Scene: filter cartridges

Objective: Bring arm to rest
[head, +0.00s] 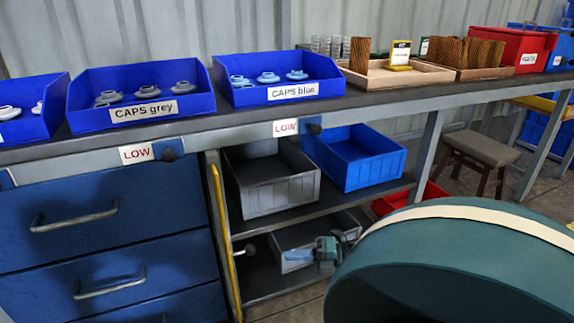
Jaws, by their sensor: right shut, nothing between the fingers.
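My right gripper (326,252) shows small and partly, low in the head view, in front of the lower shelf and beside the grey bin there. It is shut and holds nothing. A large dark green rounded part of my own arm with a cream band fills the lower right corner and hides what lies behind it. My left gripper is not in view.
A long bench (400,95) carries a blue CAPS grey bin (85,119), a blue CAPS blue bin (245,97), a wooden tray (395,81) and a red box (512,52). Grey (275,198) and blue bins (365,172) stand on the shelf below. A stool (480,145) stands right.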

